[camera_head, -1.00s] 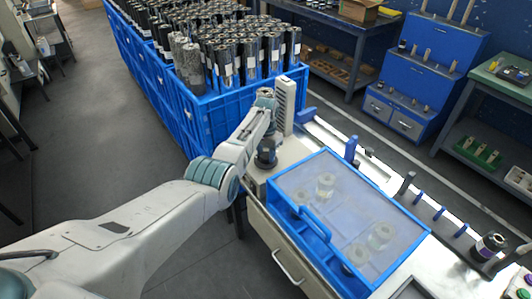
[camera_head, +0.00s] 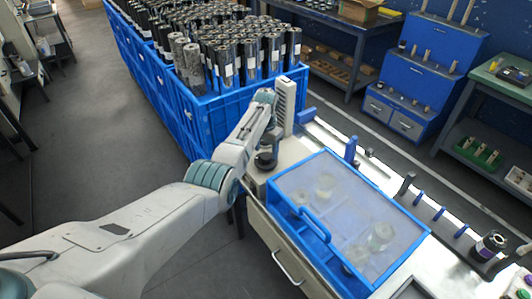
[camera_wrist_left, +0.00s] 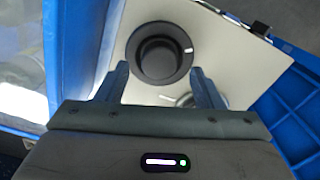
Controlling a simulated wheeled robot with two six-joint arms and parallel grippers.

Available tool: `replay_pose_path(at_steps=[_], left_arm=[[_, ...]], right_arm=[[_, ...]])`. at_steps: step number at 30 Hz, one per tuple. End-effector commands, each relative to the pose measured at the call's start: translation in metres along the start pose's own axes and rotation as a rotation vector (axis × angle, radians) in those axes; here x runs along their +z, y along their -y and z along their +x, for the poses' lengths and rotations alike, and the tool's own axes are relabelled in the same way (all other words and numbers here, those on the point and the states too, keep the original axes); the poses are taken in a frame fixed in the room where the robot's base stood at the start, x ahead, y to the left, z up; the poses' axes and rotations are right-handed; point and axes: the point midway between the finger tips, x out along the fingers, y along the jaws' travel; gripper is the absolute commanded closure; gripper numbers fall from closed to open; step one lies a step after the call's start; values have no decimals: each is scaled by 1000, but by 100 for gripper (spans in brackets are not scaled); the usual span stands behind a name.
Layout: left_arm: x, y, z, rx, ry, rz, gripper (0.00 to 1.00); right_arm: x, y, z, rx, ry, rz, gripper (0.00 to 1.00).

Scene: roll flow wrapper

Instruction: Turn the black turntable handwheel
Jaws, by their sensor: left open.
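The black turntable handwheel (camera_wrist_left: 159,53) is a round black knob with a raised inner hub and a white mark at its right. It sits on a pale panel in the left wrist view. In the head view, it shows as a dark round shape (camera_head: 265,161) at the panel's left end, partly covered by my arm. My left gripper (camera_wrist_left: 160,72) is open, its two fingers spread on either side of the handwheel's near edge. I cannot tell whether they touch it. My right gripper is not in view.
A blue-framed clear cover (camera_head: 283,180) over several rolls stands right beside the handwheel. A blue crate (camera_head: 207,125) full of dark rolls is behind. A pale round part (camera_wrist_left: 183,101) lies near the right finger. A drawer handle (camera_head: 288,268) is below.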

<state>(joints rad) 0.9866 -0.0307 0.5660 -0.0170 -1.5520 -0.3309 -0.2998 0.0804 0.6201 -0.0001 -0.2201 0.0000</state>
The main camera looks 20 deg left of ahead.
Motion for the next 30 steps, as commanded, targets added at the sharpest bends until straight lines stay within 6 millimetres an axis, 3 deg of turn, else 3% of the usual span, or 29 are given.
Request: replay_pose_path(at_steps=[6,13,30], left_arm=[[-1,0,-44,-2,-5,0,39],[0,0,-77,-1,-3,0,39],[0,0,-85,0,0,0,39]], right_arm=[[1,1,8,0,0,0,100],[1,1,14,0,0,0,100],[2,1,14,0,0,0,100]])
